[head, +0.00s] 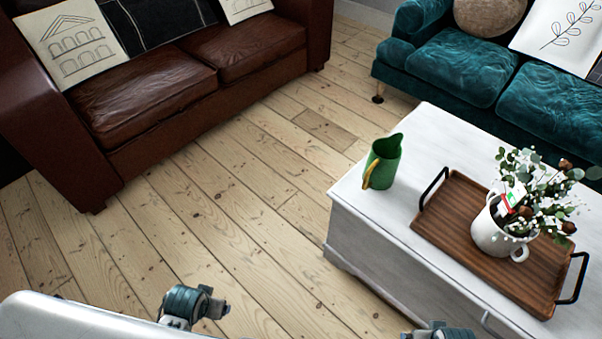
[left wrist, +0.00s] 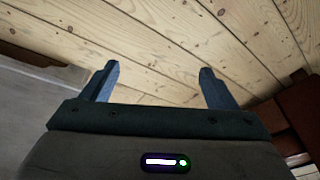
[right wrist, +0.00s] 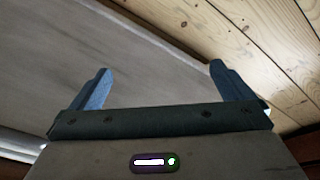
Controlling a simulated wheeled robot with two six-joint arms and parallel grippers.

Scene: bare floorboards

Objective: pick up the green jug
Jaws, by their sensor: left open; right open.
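The green jug (head: 383,163) stands upright on the near left corner of the white table (head: 385,235) in the head view. Its yellowish handle faces left and toward me. My left gripper (left wrist: 155,82) is open and empty above bare floorboards in the left wrist view. My right gripper (right wrist: 158,82) is open and empty in the right wrist view, with a grey surface and floorboards beyond it. In the head view only parts of my arms show at the bottom edge, well short of the jug. The jug is not in either wrist view.
A wooden tray (head: 450,225) with black handles lies on the table right of the jug, holding a white pitcher (head: 492,236) with leafy stems. A brown leather sofa (head: 150,100) stands at left, a teal sofa (head: 450,70) at the back right. Floorboards (head: 250,190) between are clear.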

